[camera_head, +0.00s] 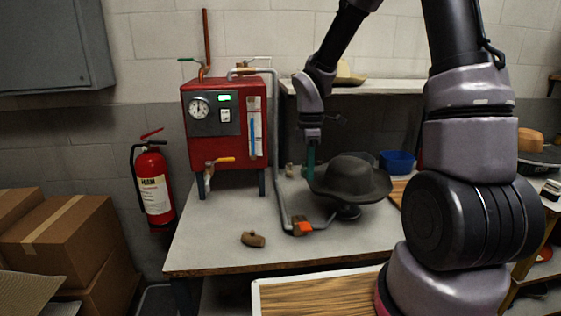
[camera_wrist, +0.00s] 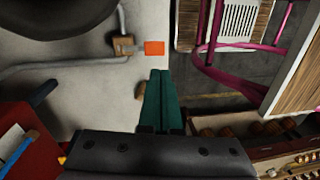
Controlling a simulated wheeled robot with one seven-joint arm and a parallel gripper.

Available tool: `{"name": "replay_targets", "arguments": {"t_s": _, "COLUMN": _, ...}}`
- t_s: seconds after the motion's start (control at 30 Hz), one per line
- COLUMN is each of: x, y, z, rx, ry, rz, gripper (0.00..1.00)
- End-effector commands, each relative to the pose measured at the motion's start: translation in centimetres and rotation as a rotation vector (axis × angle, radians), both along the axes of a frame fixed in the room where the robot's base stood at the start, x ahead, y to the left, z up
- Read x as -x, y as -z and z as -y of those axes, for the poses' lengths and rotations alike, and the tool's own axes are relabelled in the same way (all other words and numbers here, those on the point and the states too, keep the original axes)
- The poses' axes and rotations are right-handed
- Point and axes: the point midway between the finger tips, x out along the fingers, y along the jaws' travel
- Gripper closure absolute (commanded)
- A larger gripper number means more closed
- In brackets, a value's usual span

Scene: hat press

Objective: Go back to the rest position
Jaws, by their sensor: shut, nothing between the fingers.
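My gripper (camera_head: 311,160) hangs above the table, just left of and behind the dark hat in the head view. In the wrist view its two green fingers (camera_wrist: 162,100) lie together, shut and empty. The dark grey brimmed hat (camera_head: 350,178) sits on a stand at the table's middle. In the wrist view part of the hat (camera_wrist: 50,25) shows at the upper left. An orange-handled valve (camera_head: 302,228) on the grey pipe stands in front of the hat. It also shows in the wrist view as an orange block (camera_wrist: 154,48).
A red boiler (camera_head: 227,125) with a gauge stands at the back left of the table (camera_head: 210,245). A brown wooden piece (camera_head: 253,239) lies near the front. A blue bowl (camera_head: 397,162) is right of the hat. A fire extinguisher (camera_head: 154,185) and cardboard boxes (camera_head: 65,240) are left.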

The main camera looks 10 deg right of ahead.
Motion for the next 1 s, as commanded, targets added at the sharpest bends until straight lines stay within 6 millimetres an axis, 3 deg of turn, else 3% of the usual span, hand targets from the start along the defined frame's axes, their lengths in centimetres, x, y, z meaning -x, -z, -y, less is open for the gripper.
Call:
{"name": "replay_targets", "arguments": {"t_s": 0.27, "x": 2.0, "y": -9.8, "z": 3.2, "rx": 0.002, "ry": 0.532, "rz": 0.199, "gripper": 1.0}}
{"name": "replay_targets", "arguments": {"t_s": 0.6, "x": 8.1, "y": -19.9, "z": 6.1, "rx": -0.221, "ry": 1.252, "rz": 0.375, "gripper": 1.0}}
{"name": "replay_targets", "arguments": {"t_s": 0.8, "x": 12.1, "y": -23.6, "z": 7.1, "rx": -0.432, "ry": 1.602, "rz": 0.386, "gripper": 1.0}}
{"name": "replay_targets", "arguments": {"t_s": 1.0, "x": 14.3, "y": -25.1, "z": 7.4, "rx": -0.565, "ry": 1.778, "rz": 0.354, "gripper": 1.0}}
